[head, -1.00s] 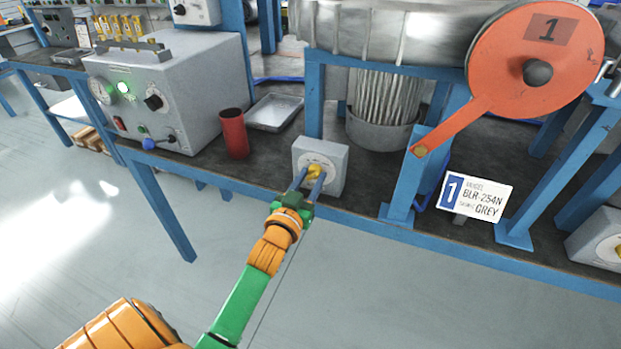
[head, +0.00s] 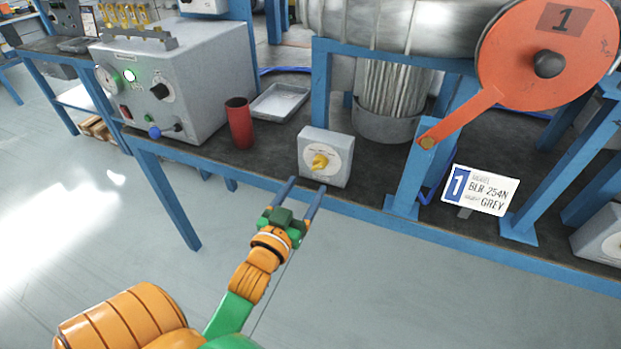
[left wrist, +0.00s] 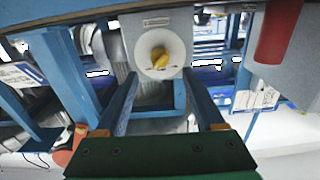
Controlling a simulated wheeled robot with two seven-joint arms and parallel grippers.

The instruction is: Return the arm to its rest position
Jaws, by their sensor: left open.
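My left gripper (head: 305,190) is open and empty. It is in front of the bench edge, apart from the grey switch box (head: 326,157) with a yellow knob (head: 320,161). In the left wrist view the yellow knob (left wrist: 160,58) shows on its round pale dial, beyond and between the two fingers of the left gripper (left wrist: 165,95). My left arm comes in from the bottom left of the head view, orange and green. My right gripper is in neither view.
A red cylinder (head: 239,124), a metal tray (head: 279,102) and a grey control unit (head: 178,81) stand left of the box on the bench. An orange lever disc (head: 520,80) and a label card (head: 480,190) are at right. The floor before the bench is clear.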

